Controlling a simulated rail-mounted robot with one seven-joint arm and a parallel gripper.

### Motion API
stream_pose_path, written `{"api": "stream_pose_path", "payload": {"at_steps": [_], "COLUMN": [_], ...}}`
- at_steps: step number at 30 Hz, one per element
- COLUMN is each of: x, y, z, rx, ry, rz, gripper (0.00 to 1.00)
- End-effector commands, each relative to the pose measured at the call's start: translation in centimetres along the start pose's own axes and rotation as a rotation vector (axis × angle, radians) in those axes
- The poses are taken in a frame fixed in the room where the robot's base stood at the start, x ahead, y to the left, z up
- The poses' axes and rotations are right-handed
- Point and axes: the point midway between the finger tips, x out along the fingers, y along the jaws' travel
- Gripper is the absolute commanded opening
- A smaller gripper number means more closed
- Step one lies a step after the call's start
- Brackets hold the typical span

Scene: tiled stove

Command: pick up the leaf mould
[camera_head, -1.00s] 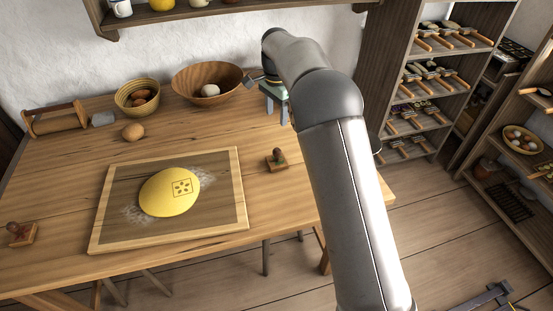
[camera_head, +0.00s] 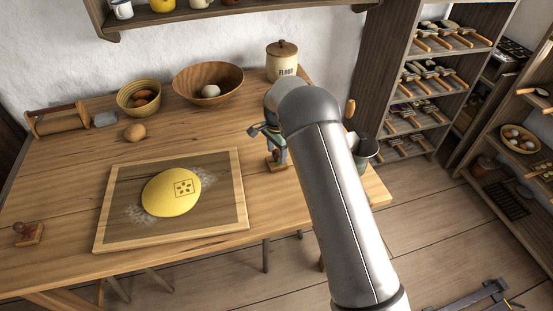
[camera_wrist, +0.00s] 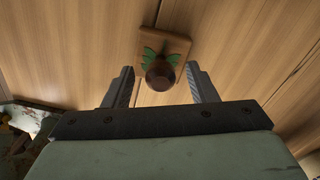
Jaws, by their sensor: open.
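The leaf mould is a square wooden block with a dark round knob and green leaf shapes around it. In the wrist view the leaf mould (camera_wrist: 177,46) stands on the table, its knob between the fingertips of my gripper (camera_wrist: 160,74). The fingers are open, with a gap on each side of the knob. In the head view my gripper (camera_head: 277,153) is right above the leaf mould (camera_head: 271,164), which it partly hides.
A board (camera_head: 232,195) with yellow dough (camera_head: 165,200) lies left of the mould. Another stamp (camera_head: 28,237) stands at the table's left.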

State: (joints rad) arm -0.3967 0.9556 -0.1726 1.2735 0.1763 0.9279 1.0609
Motion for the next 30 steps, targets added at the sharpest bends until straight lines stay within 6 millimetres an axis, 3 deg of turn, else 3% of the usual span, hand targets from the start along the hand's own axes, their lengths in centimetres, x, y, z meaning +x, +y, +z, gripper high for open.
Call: {"api": "stream_pose_path", "payload": {"at_steps": [4, 12, 17, 18, 30], "x": [1.5, 1.9, 1.9, 1.9, 1.3], "y": [-0.1, -0.1, -0.1, -0.1, -0.1], "z": [0.0, 0.0, 0.0, 0.0, -0.1], "rx": [0.000, 0.000, 0.000, 0.000, 0.000], "ry": [0.000, 0.000, 0.000, 0.000, 0.001], "rz": [0.000, -0.001, -0.001, -0.001, -0.003], "gripper": [0.52, 0.52, 0.08, 0.03, 0.03]}}
